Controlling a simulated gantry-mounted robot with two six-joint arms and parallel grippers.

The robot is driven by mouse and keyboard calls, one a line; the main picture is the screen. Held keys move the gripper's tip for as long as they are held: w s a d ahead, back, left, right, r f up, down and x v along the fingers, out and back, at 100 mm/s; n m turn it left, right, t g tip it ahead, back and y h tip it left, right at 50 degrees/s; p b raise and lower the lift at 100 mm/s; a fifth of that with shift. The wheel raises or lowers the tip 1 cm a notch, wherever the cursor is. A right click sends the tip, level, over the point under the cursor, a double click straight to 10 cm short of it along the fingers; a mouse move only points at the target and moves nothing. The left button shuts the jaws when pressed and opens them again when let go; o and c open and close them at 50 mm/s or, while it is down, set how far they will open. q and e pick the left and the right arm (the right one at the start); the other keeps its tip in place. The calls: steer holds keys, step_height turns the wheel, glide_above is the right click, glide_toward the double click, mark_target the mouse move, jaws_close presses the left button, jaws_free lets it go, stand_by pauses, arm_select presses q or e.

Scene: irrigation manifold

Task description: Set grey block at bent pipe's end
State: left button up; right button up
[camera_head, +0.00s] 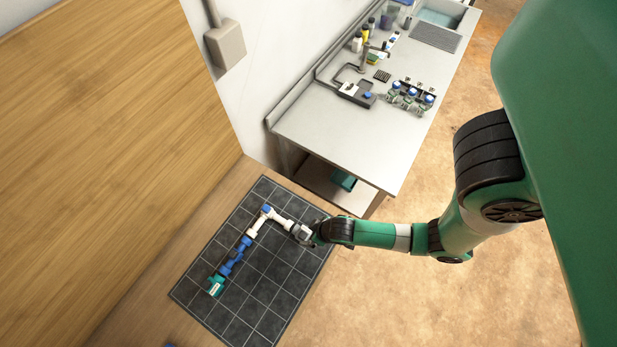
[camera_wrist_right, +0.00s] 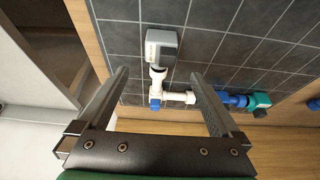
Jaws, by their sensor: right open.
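The grey block (camera_head: 301,232) lies on the dark gridded mat (camera_head: 262,312) at the right end of the bent pipe (camera_head: 278,217). In the right wrist view, the block (camera_wrist_right: 161,43) appears to meet the white pipe end (camera_wrist_right: 158,72). The pipe bends at a blue-capped elbow and continues to blue fittings (camera_head: 236,257) and a teal end piece (camera_head: 216,285). My right gripper (camera_head: 311,235) is beside the block in the head view. In the right wrist view its fingers (camera_wrist_right: 158,74) are apart and empty, with the block beyond their tips. My left gripper is out of view.
A steel counter (camera_head: 328,137) with several small fittings and bottles stands behind the mat. A teal bin (camera_head: 343,180) sits on its lower shelf. A wooden panel (camera_head: 95,130) rises at the left. The mat's right part is clear.

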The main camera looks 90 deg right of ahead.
steer(key=shift+v, duration=0.95)
steer(key=shift+w, duration=0.1)
